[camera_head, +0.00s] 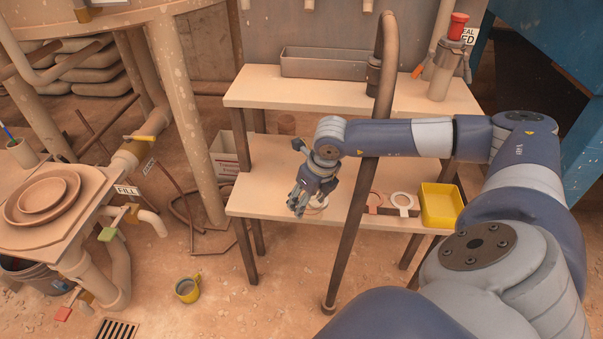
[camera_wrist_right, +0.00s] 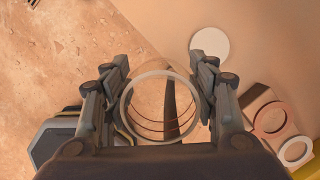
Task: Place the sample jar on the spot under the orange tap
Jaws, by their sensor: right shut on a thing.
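My right gripper (camera_head: 308,198) hangs over the front of the lower bench shelf in the head view. In the right wrist view, my right gripper (camera_wrist_right: 165,100) is shut on a clear round sample jar (camera_wrist_right: 136,118), with a finger on each side. The jar is hard to make out in the head view. Another orange lever (camera_head: 418,71) shows on the upper shelf at the right. I cannot tell which is the task's tap. My left gripper is out of view.
The bench's lower shelf (camera_head: 262,190) holds pale and reddish rings (camera_head: 403,201) and a yellow tray (camera_head: 441,205). A white disc (camera_wrist_right: 209,45) lies near the jar. A slanted brown pipe (camera_head: 362,200) stands before the bench.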

